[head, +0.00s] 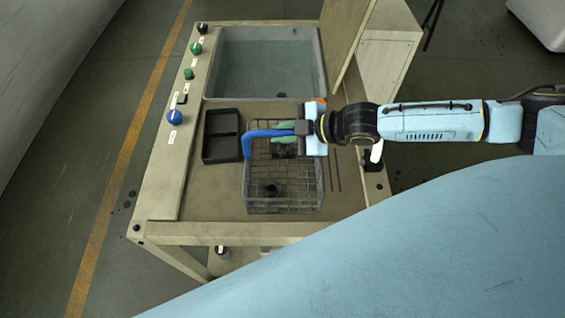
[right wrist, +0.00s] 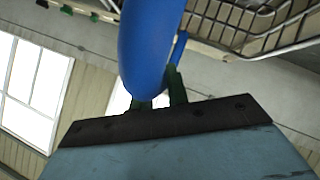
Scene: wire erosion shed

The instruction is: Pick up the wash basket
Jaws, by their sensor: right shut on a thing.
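The wash basket (head: 308,190) is a grey wire-mesh box with a blue handle (head: 256,136), at the front of the bench. My right gripper (head: 284,132) reaches in from the right over its far part and is shut on the blue handle. In the right wrist view the handle (right wrist: 150,45) fills the space at the green fingers, and the basket's wires (right wrist: 255,22) show at the upper right. A small dark part shows within the basket. I cannot tell whether the basket's bottom touches the bench. My left gripper is not in view.
The bench (head: 185,222) holds a water-filled tank (head: 262,65) behind the basket and a black divided tray (head: 221,151) to its left. Knobs, including a blue one (head: 174,117), line the left edge. Thin dark rods (head: 334,172) lie right of the basket.

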